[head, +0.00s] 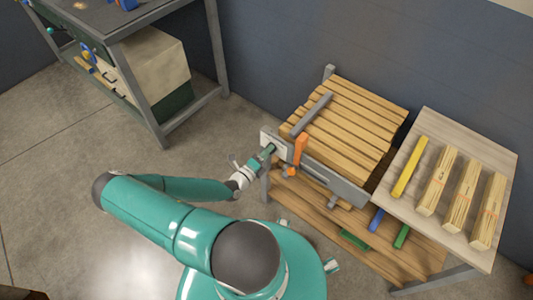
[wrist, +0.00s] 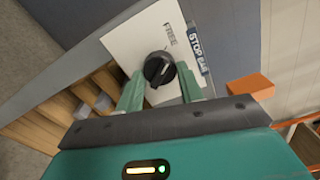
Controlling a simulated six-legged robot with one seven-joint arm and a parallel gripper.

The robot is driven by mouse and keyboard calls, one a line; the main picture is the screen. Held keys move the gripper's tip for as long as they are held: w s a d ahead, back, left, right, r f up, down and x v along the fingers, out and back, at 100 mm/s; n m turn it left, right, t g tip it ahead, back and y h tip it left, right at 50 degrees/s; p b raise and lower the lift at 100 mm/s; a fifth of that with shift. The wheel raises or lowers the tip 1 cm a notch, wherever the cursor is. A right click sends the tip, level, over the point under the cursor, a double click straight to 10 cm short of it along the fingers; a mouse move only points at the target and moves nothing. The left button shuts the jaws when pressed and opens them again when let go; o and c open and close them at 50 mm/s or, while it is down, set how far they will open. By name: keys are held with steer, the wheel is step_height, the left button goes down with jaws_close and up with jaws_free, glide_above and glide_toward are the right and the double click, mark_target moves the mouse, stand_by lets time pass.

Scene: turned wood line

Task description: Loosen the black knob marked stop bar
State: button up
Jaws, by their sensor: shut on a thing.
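The black knob (wrist: 158,69) sits on a white plate (wrist: 132,42) in the wrist view. In the head view my gripper (head: 268,152) reaches the white plate (head: 265,138) at the left end of the slatted wooden bench's front rail. The knob is hidden there.
An orange handle (head: 300,149) stands just right of my gripper; it also shows in the wrist view (wrist: 250,87). A grey bar (head: 311,116) lies across the wooden slats (head: 352,120). A side table (head: 445,135) at right holds wood bundles and a yellow stick (head: 409,167).

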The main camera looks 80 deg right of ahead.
steer(key=shift+n, duration=0.6)
steer(key=o, duration=1)
steer(key=v, duration=1.4)
